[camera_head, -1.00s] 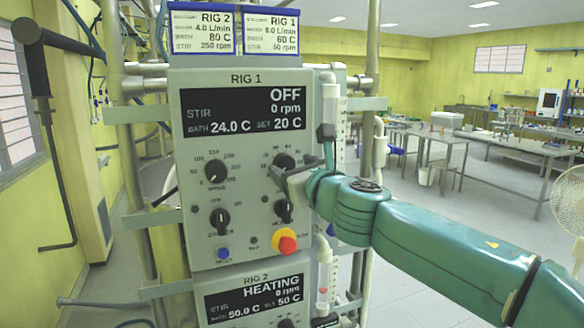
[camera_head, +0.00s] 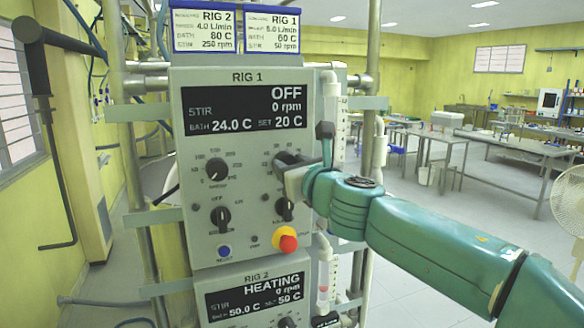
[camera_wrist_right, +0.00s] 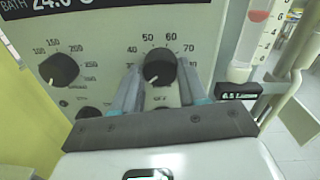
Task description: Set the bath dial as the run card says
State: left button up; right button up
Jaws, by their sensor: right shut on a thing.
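The bath dial (camera_wrist_right: 159,64) is a black round knob at the upper right of the grey RIG 1 panel (camera_head: 183,255). Its scale shows numbers such as 50, 60 and 70 in the wrist view. My right gripper (camera_head: 287,167) is at this dial, with a finger on each side of it; it also shows in the wrist view (camera_wrist_right: 158,75). It is shut on the dial, which is partly hidden in the head view. The RIG 1 display (camera_head: 246,109) reads OFF, 0 rpm, bath 24.0 C, set 20 C. The RIG 1 run card (camera_head: 272,31) appears to read 60 C. My left gripper is not in view.
Another knob (camera_head: 217,169) sits left of the bath dial, with two lower switches (camera_head: 220,216) (camera_head: 285,209) below. A red-and-yellow stop button (camera_head: 286,240) is close under my right arm. The RIG 2 panel (camera_head: 256,292) is below, and glass tubing (camera_head: 331,110) stands just right.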

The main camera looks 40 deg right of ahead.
jog(key=m+b, duration=0.2)
jog(key=m, duration=0.2)
jog(key=shift+f, duration=0.1)
jog(key=shift+a+f+m+h+b, duration=0.15)
jog(key=shift+m+h+b, duration=0.25)
jog(key=shift+m+b, duration=4.45)
jog(key=shift+d+f+m+h+b, duration=0.1)
jog(key=shift+m+h+b, duration=0.65)
jog(key=shift+m, duration=7.8)
jog(key=shift+y+b, duration=0.35)
jog(key=o, duration=1)
jog(key=shift+o, duration=0.2)
